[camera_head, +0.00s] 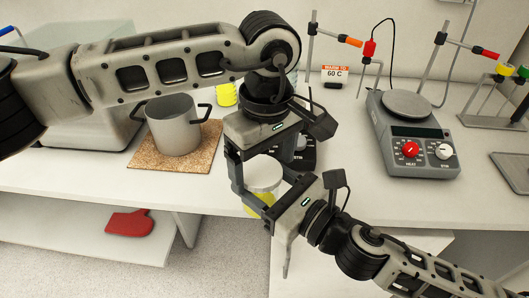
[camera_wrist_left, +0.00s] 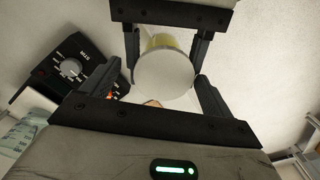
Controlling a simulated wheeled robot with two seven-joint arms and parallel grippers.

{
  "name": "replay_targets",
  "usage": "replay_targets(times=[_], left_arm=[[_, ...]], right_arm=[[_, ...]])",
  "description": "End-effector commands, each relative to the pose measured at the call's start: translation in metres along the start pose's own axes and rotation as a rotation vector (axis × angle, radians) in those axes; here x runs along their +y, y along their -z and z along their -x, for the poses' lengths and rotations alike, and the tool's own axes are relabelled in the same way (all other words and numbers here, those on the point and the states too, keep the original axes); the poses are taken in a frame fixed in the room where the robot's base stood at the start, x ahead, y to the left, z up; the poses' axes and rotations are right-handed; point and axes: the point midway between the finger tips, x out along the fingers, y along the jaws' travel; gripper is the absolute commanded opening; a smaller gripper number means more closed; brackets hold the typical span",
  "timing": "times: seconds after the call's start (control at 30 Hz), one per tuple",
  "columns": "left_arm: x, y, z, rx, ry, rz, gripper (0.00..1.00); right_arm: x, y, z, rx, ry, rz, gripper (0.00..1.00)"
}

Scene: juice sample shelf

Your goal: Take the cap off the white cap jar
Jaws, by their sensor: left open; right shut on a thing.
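The jar (camera_head: 255,210) has yellow contents and a white cap (camera_head: 264,180). My right gripper (camera_head: 272,204) comes in from the lower right and is shut on the jar, holding it in front of the counter edge. My left gripper (camera_head: 262,176) reaches down from above and is open, with its fingers on either side of the cap. In the left wrist view the round white cap (camera_wrist_left: 163,76) lies between my left fingers, with a gap beside it. Behind it a strip of the yellow jar (camera_wrist_left: 162,42) shows between the right gripper's fingers.
A hot plate (camera_head: 410,140) stands on the counter at the right. A grey pot (camera_head: 174,128) sits on a cork mat (camera_head: 150,160) at the left. Another dark device is partly hidden behind my grippers. A red mitt (camera_head: 129,223) lies on the lower shelf (camera_head: 70,232).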

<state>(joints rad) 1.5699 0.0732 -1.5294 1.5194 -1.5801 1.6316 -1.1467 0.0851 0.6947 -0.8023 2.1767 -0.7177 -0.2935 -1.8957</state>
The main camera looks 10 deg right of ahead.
Motion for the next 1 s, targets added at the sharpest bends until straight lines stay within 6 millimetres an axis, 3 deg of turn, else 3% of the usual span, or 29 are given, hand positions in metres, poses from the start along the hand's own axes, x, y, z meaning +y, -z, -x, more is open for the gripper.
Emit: replay_targets(times=[0.1,0.27,0.3,0.5,0.63,1.0], left_arm=[[-0.0001,0.0001,0.0001,0.0,0.0,0.0,0.87],[0.0003,0.0,0.0004,0.0,-0.002,0.0,0.45],[0.0005,-0.0001,0.0006,0.0,-0.002,0.0,0.41],[0.0016,-0.0003,0.0012,-0.001,-0.007,0.01,0.4],[0.0028,0.0002,0.0017,-0.001,-0.009,0.15,0.4],[0.0055,0.0054,0.0033,-0.007,-0.012,1.066,0.4]], right_arm=[[0.0,-0.0004,0.0,-0.001,0.0,0.0,0.0],[0.0006,-0.0005,0.0,-0.001,-0.002,0.0,0.0],[0.001,-0.0005,0.0,-0.001,-0.003,-0.001,0.0],[0.003,-0.0007,0.0001,-0.002,-0.008,-0.002,0.0],[0.0042,-0.0008,0.0002,-0.003,-0.011,-0.004,0.0],[0.0054,-0.0011,0.0004,-0.004,-0.013,-0.005,0.0]])
